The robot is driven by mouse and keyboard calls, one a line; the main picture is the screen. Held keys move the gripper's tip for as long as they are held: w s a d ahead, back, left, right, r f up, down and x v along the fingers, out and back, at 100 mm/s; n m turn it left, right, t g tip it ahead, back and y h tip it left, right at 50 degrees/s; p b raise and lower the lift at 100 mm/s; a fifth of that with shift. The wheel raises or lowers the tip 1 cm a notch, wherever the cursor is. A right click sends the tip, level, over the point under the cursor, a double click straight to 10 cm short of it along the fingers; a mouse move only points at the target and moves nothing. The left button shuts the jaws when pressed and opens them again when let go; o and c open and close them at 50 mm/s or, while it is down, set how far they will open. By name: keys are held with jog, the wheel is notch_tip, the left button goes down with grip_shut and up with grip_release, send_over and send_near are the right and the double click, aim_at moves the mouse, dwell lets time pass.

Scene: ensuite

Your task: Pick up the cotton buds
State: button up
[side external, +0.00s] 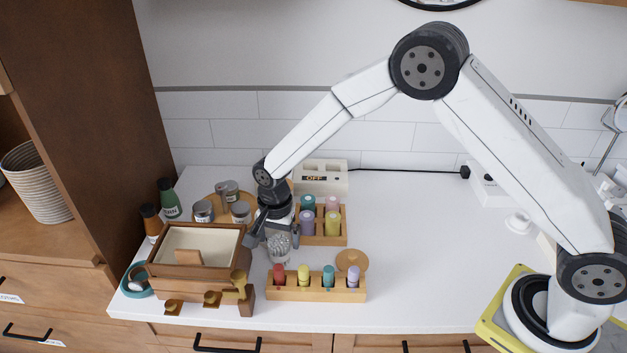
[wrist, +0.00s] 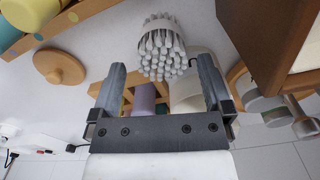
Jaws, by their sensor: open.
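The cotton buds (side external: 279,247) stand as a white bundle in a clear container on the white counter, between the wooden box and the bottle racks. In the wrist view the cotton buds (wrist: 162,48) show as a cluster of white tips just beyond the fingertips. My gripper (side external: 268,238) is at the bundle in the side view, pointing down, with one finger at its left. In the wrist view my gripper (wrist: 162,75) is open, with a finger on either side of the lower part of the cluster. I cannot tell whether the fingers touch the container.
A wooden box (side external: 195,272) stands close on the left. A rack of coloured bottles (side external: 316,293) is in front, another rack (side external: 320,240) behind right. Jars (side external: 241,211) stand behind left. A round wooden lid (side external: 352,261) lies right. The counter's right side (side external: 430,240) is clear.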

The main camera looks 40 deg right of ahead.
aim_at(278, 242)
jog(key=shift+w+f, duration=0.1)
jog(key=shift+f, duration=1.75)
jog(key=c, duration=1.2)
jog(key=shift+o, duration=0.2)
jog(key=shift+r, duration=0.1)
jog(key=shift+r, duration=0.7)
jog(key=s+d+r, duration=0.3)
jog(key=s+r, duration=0.8)
jog(key=s, duration=0.2)
jog(key=shift+s+r, duration=0.2)
jog(key=shift+s, duration=0.15)
jog(key=shift+w, duration=0.1)
